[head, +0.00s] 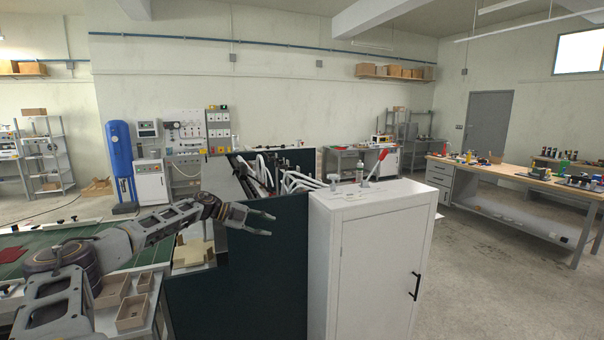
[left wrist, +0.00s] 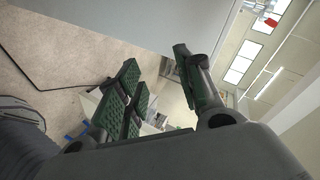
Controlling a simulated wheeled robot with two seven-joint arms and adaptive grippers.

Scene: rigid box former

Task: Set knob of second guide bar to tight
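The machine's frame with pale bars and tubes (head: 300,180) shows behind the dark panel, left of the white cabinet. Its guide bars cannot be told apart for certain at this size, and I cannot make out the second bar's knob or its setting. My left gripper (head: 271,224) is in front of the dark panel, pointing right toward the white cabinet, with its fingers apart and nothing between them. In the left wrist view the green-padded fingers of my left gripper (left wrist: 160,85) are also spread and empty. My right gripper is not in view.
A dark panel (head: 265,285) and a white cabinet (head: 375,260) stand close ahead. A red-handled lever (head: 376,164) rises from the cabinet top. Small cardboard trays (head: 132,312) lie at the lower left, near a green surface (head: 50,237).

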